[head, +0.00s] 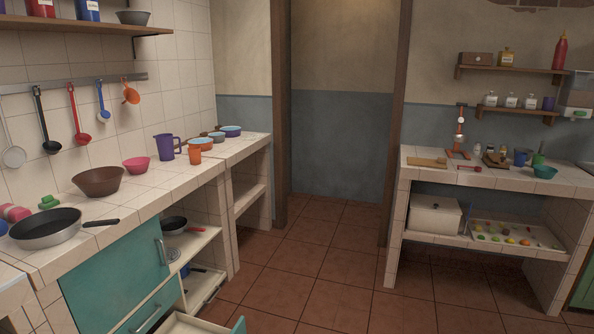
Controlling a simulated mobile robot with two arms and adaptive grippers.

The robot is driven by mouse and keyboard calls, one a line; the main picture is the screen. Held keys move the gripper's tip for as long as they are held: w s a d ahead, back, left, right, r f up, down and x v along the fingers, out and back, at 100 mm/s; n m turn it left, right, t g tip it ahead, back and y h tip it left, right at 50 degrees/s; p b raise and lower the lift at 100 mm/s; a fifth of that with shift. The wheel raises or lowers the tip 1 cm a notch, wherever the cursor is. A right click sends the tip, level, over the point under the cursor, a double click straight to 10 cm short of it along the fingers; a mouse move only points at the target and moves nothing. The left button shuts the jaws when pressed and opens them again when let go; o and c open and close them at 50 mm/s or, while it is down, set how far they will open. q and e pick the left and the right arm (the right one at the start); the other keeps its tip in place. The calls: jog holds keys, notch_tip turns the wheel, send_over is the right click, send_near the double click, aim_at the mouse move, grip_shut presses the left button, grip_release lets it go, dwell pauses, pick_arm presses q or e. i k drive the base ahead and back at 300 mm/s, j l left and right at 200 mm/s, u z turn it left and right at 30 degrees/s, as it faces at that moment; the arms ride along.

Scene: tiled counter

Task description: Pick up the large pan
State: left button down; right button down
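A large dark frying pan (46,228) with a light metal outer wall sits on the tiled counter at the left, near its front edge. Its black handle (101,223) points right. A smaller dark pan (173,225) with a red handle stands on the open shelf below the counter. Another pan with a dark handle is partly visible on a lower shelf. Neither of my grippers shows in the head view.
A drawer (188,324) stands open below. Red-tiled floor (325,265) is clear between the counters.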

aim_at(48, 228)
jog(key=u, duration=1.4)
jog(key=i+u, duration=0.1)
